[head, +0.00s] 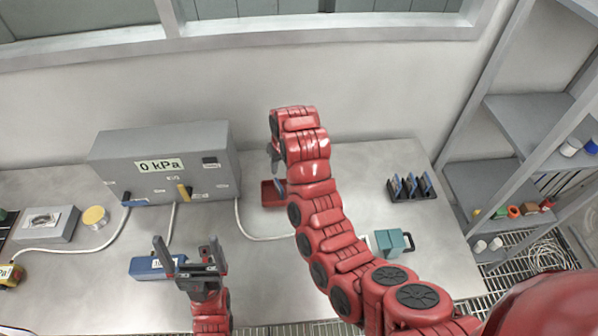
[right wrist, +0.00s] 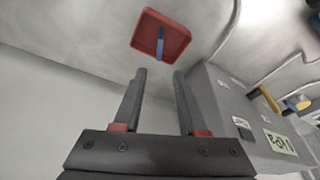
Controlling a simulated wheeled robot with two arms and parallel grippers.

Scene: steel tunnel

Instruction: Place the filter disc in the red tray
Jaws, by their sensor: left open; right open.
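The red tray (head: 268,199) is on the steel table, partly hidden behind my right arm; it also shows in the right wrist view (right wrist: 176,34). A narrow blue piece (right wrist: 160,42), which looks like a filter disc seen edge-on, shows over the tray's inside and crosses its near rim. I cannot tell if it rests in the tray. My right gripper (right wrist: 159,80) is open, its fingers pointing towards the tray and apart from the blue piece. In the head view it is mostly hidden by my wrist. My left gripper (head: 187,246) is open and empty over the table's front.
A grey pressure box (head: 215,165) stands left of the tray. A black rack (head: 411,188) with several upright plates is at right, a teal block (head: 390,243) nearer. A blue device (head: 147,267) lies by my left gripper. Shelves (head: 490,190) stand right of the table.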

